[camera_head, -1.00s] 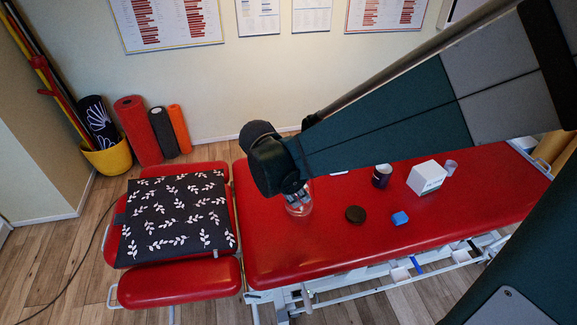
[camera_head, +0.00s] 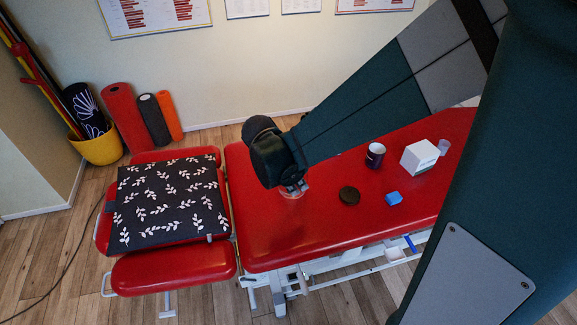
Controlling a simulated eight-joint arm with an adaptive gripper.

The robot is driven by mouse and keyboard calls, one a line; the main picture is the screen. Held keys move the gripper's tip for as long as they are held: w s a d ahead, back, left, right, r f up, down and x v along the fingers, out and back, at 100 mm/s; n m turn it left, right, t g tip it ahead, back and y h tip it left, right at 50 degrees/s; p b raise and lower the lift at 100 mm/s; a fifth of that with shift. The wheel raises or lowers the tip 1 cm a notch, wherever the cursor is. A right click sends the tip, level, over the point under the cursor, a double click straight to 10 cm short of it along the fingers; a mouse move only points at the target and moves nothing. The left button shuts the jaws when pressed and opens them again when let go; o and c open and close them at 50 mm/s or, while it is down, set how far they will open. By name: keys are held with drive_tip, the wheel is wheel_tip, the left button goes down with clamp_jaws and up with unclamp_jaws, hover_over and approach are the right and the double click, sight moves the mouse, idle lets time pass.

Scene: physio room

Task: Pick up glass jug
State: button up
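The glass jug (camera_head: 292,194) is clear and hard to see. It stands on the red treatment table (camera_head: 270,235), left of a dark round disc. My gripper (camera_head: 294,186) points down at the jug and overlaps its upper part in the picture. The dark wrist above hides part of the jug, and only its low rounded edge shows clearly. The fingers are small and partly hidden, so I cannot tell whether they are open or shut, or touching the glass.
A leaf-patterned cushion (camera_head: 170,200) lies at left. Table in front is clear.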

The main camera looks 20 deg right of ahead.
drive_tip(key=shift+d+f, duration=0.15)
drive_tip(key=shift+f, duration=0.1)
drive_tip(key=shift+b+x, duration=1)
drive_tip(key=shift+x, duration=1.55)
drive_tip(key=shift+s, duration=0.1)
clamp_jaws()
